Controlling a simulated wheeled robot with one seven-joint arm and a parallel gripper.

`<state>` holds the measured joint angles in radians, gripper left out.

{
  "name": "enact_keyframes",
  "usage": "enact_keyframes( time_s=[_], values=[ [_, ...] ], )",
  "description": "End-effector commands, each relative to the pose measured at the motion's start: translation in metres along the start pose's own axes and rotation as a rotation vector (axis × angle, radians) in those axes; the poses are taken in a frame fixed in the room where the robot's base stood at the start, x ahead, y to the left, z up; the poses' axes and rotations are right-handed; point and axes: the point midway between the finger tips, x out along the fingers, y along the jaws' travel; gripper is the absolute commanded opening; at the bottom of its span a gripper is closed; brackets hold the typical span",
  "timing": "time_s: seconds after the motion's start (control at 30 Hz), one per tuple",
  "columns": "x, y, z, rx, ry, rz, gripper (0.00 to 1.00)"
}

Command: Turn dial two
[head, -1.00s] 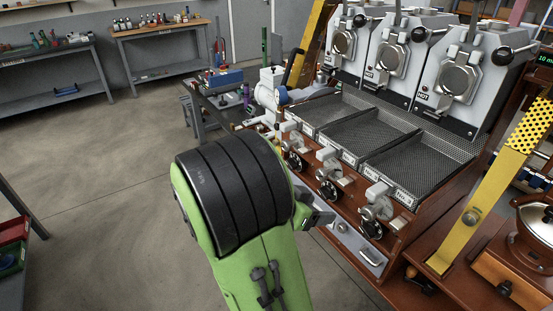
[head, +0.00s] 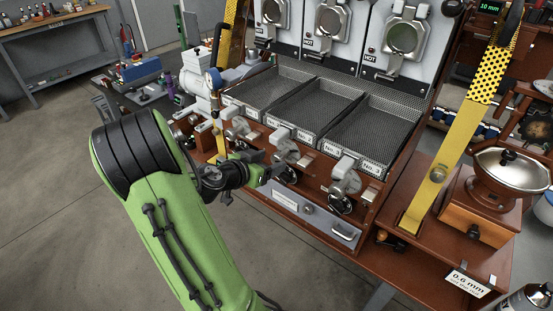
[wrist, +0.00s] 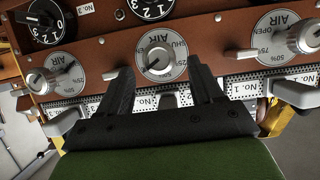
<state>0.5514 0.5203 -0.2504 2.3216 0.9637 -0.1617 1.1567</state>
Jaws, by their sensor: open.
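My gripper (head: 270,171) is in front of the middle of the wooden dial panel in the head view. In the wrist view its two black fingers are apart, with the gap between them (wrist: 160,78) empty. The middle silver air knob (wrist: 158,58), on its round white plate, shows between and just beyond the fingertips. I cannot tell whether the fingers touch it. A black numbered dial (wrist: 153,8) is cut off at the wrist view's top.
Air knobs stand on either side, left (wrist: 60,80) and right (wrist: 302,38) in the wrist view. Mesh trays (head: 310,108) sit above the panel. A yellow post (head: 450,160) and a grinder (head: 490,195) stand at the right. Open floor lies left.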

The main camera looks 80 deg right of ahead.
Motion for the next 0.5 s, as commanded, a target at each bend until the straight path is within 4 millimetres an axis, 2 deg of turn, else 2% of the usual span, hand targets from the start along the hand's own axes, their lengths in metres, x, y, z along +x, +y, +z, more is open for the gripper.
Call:
enact_keyframes(
  time_s=[0.1, 0.2, 0.5],
  values=[
    [0.026, 0.002, 0.0, 0.0, 0.001, 0.005, 0.66],
    [0.04, 0.001, 0.0, 0.0, 0.0, 0.003, 0.66],
    [0.047, 0.0, 0.0, -0.001, 0.0, -0.001, 0.66]
  ],
)
